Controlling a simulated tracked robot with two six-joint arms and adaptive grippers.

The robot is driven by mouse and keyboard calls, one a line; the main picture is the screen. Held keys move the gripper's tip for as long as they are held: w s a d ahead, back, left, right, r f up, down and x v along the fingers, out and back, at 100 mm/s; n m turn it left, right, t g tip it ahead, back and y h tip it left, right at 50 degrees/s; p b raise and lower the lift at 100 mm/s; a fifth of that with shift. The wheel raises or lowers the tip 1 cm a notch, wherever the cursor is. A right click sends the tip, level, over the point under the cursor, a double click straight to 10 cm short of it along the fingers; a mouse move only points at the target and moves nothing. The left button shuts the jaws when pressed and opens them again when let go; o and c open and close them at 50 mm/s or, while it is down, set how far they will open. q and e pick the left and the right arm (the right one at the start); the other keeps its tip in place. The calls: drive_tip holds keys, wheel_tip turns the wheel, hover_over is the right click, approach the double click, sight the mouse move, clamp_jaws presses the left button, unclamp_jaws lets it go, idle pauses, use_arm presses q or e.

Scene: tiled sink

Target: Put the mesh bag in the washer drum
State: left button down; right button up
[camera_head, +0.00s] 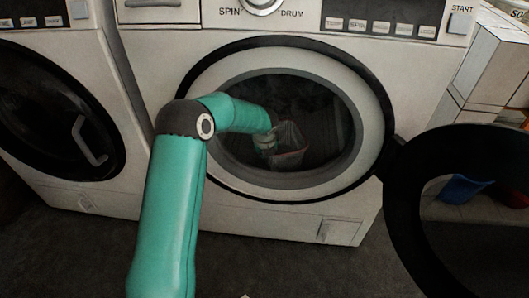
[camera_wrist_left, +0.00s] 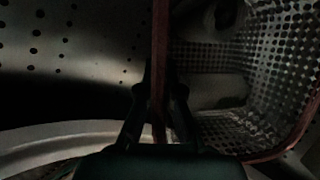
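The mesh bag (camera_head: 289,146) has pale see-through netting and a red edge. It is inside the dark drum of the middle washer (camera_head: 330,120), behind the door opening. My left arm reaches through the opening, and its gripper (camera_head: 268,141) is at the bag's left side, small and dim here. In the left wrist view, the gripper's fingers (camera_wrist_left: 160,98) are closed around a red strip of the bag's edge. The bag's netting (camera_wrist_left: 285,75) spreads to the right there, beside the perforated drum wall (camera_wrist_left: 80,45). My right gripper is out of view.
The washer's round door (camera_head: 405,215) stands open to the right. The pale opening rim (camera_head: 372,105) surrounds my forearm. Another washer (camera_head: 60,120) with a shut dark door is at the left. A blue object (camera_head: 460,188) shows through the open door's ring. Dark floor lies in front.

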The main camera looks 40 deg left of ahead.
use_arm(q)
drive_tip(key=c, duration=1.3)
unclamp_jaws()
drive_tip(key=p+v, duration=0.3)
drive_tip(key=v, duration=0.4)
drive_tip(key=shift+r, duration=0.25)
drive_tip(key=shift+s, duration=0.1)
